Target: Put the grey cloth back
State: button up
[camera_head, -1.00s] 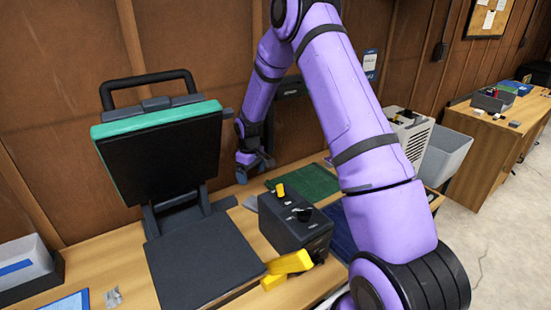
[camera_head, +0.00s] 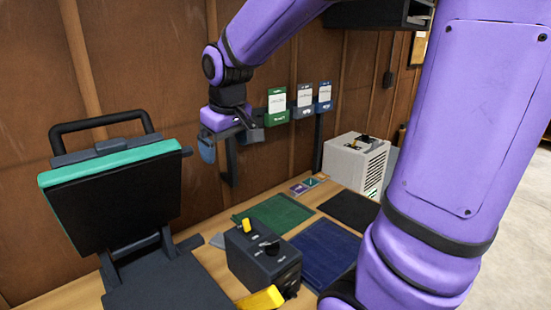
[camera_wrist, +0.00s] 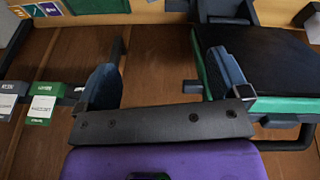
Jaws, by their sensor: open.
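My gripper (camera_head: 228,146) is open, pointing down in front of the wall, left of the wall tags. In the wrist view its two fingers (camera_wrist: 163,80) are wide apart with nothing between them. I cannot clearly pick out a grey cloth. A green sheet (camera_head: 278,214) and a navy sheet (camera_head: 322,254) lie nearby. The wall tags are green (camera_head: 278,106), grey (camera_head: 303,100) and blue (camera_head: 325,98).
The open heat press (camera_head: 112,195) with a teal edge stands at left. The dark control box (camera_head: 262,262) with yellow parts stands on the bench. A white vented box (camera_head: 355,162) stands at the back right. A dark bracket (camera_head: 230,165) runs down the wall behind my gripper.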

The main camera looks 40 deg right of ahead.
jog(key=s+a+r+t, duration=0.1)
jog(key=s+r, duration=0.1)
jog(key=s, duration=0.7)
jog(key=s+a+r+m+t, duration=0.1)
jog(key=s, duration=0.9)
jog(key=shift+a+r+m+y, duration=0.2)
jog(key=shift+r+m+y, duration=0.1)
jog(key=shift+r+y, duration=0.1)
jog(key=shift+a, duration=0.1)
